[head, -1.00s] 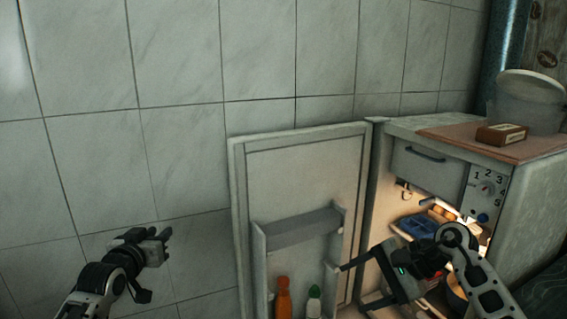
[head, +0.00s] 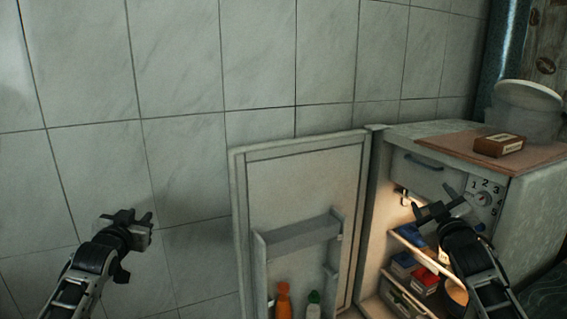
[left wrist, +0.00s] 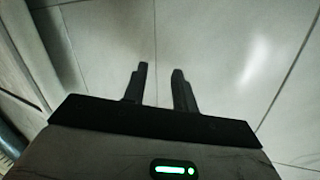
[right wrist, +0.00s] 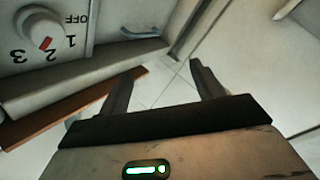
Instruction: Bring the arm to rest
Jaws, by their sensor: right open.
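My left gripper (head: 143,217) is raised at the left of the head view, in front of the tiled wall. In the left wrist view its two fingers (left wrist: 160,70) stand a little apart with nothing between them. My right gripper (head: 455,197) is in front of the open fridge, just left of the control dial (head: 484,198) and below the drawer front in the head view. In the right wrist view its fingers (right wrist: 162,70) are spread wide and empty. My right forearm hides part of the fridge's inside.
The fridge door (head: 305,185) stands open, with an orange bottle (head: 283,301) and a green-capped bottle (head: 313,304) in its rack. Blue and red boxes (head: 425,281) lie inside the lit fridge. A small box (head: 499,145) and a white bucket (head: 527,115) stand on top.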

